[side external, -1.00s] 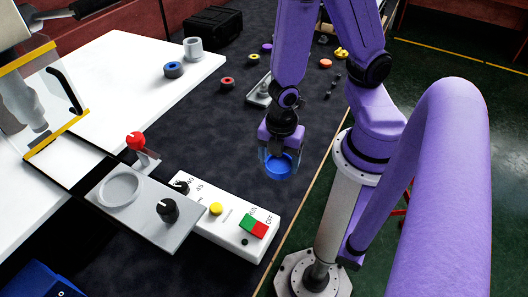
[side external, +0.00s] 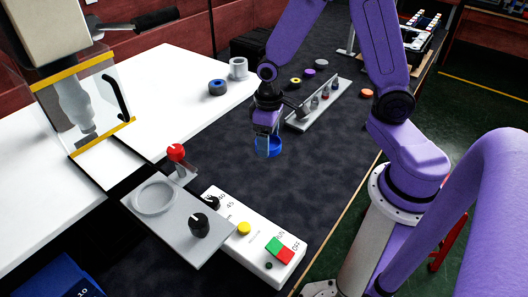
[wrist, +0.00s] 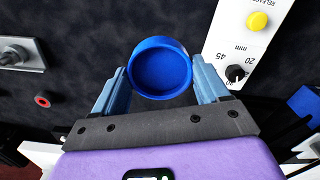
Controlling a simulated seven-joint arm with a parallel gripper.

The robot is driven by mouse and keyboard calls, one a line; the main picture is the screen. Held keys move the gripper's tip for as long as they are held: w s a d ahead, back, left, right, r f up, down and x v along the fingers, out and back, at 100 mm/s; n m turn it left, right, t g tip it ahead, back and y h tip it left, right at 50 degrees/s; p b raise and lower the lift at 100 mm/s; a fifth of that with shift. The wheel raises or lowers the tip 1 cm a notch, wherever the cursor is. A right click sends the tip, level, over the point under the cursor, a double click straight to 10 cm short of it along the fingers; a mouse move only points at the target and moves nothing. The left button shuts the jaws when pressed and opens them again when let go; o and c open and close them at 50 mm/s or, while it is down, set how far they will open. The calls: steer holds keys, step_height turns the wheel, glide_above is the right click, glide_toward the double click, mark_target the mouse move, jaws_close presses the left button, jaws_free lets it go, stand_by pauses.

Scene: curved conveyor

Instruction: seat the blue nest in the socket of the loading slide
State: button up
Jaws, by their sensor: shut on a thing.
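The blue nest (side external: 268,147) is a shallow round cup. It hangs above the dark mat, behind the control box and to the right of the loading slide. My gripper (side external: 267,138) is shut on it; in the wrist view the two fingers (wrist: 160,84) flank the nest (wrist: 160,68), whose open side faces the camera. The loading slide (side external: 182,237) is a grey plate at the lower left of the side view. Its round socket (side external: 155,197) is empty. A black knob (side external: 199,225) stands on the slide, and a red-knobbed lever (side external: 177,153) is behind it.
The white control box (side external: 245,241) adjoins the slide. A clear guard with yellow edges (side external: 100,105) stands at left by the white table (side external: 172,75). A grey rack (side external: 318,106) with several posts and loose rings lie behind my gripper. Dark mat between is clear.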

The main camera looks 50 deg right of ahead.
steer(key=w+d+m, duration=0.1)
steer(key=w+d+r+m, duration=0.1)
steer(key=w+m, duration=0.1)
steer(key=shift+r+m, duration=0.2)
steer(key=shift+m, duration=0.1)
steer(key=a+r+n, duration=1.3)
steer(key=a+r, duration=0.4)
steer(key=r, duration=0.1)
steer(key=m, duration=0.7)
glide_above(155, 197)
steer(key=shift+f, duration=5.8)
steer(key=shift+f, duration=0.65)
steer(key=o, duration=1.2)
